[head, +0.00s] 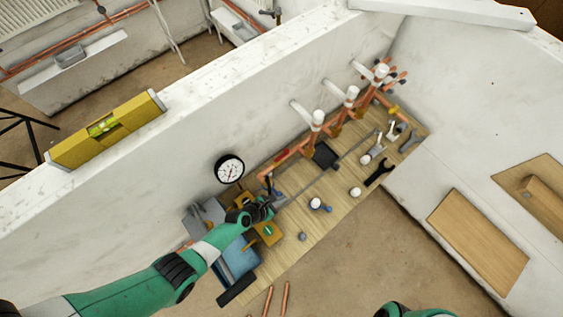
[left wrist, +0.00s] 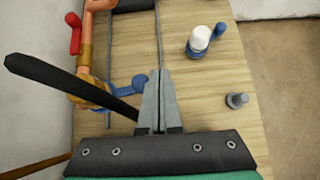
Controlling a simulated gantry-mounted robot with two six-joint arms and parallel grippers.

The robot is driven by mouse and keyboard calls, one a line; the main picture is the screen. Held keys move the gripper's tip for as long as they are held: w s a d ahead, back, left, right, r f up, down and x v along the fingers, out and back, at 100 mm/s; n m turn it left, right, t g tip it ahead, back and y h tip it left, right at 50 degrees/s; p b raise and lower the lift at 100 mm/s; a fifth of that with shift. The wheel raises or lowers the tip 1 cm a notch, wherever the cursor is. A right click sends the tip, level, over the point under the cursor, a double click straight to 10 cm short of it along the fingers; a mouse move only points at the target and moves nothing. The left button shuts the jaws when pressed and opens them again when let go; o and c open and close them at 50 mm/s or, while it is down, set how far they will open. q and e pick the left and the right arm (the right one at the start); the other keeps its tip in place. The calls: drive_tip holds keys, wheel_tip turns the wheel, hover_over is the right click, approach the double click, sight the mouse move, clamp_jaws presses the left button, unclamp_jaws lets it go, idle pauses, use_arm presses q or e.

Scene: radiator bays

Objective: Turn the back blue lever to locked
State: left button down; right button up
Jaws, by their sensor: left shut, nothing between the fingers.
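A blue lever (left wrist: 128,86) sits beside a brass and copper pipe fitting (left wrist: 88,88) in the left wrist view. My left gripper (left wrist: 160,85) is shut and empty, its fingertips just right of the lever; I cannot tell whether they touch it. In the head view the left gripper (head: 272,200) is low over the bench near the pipe's near end, and the lever there is too small and covered to make out. A second blue lever (left wrist: 219,30) belongs to a loose white-capped valve (left wrist: 201,40) farther right on the bench. My right gripper is out of view.
A dark bar (left wrist: 60,82) crosses in front of the pipe fitting. A red lever (left wrist: 73,32) stands farther along the pipe. A round gauge (head: 229,168) is by the wall. A thin grey rod (head: 335,162) and a black wrench (head: 379,172) lie on the wooden bench (head: 290,245).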

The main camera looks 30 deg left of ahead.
use_arm(q)
drive_tip(key=shift+a, duration=0.15)
idle(0.5)
drive_tip(key=shift+s+a, duration=0.25)
drive_tip(key=shift+a, duration=0.1)
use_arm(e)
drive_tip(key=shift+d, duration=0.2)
use_arm(q)
drive_tip(key=shift+f, duration=0.1)
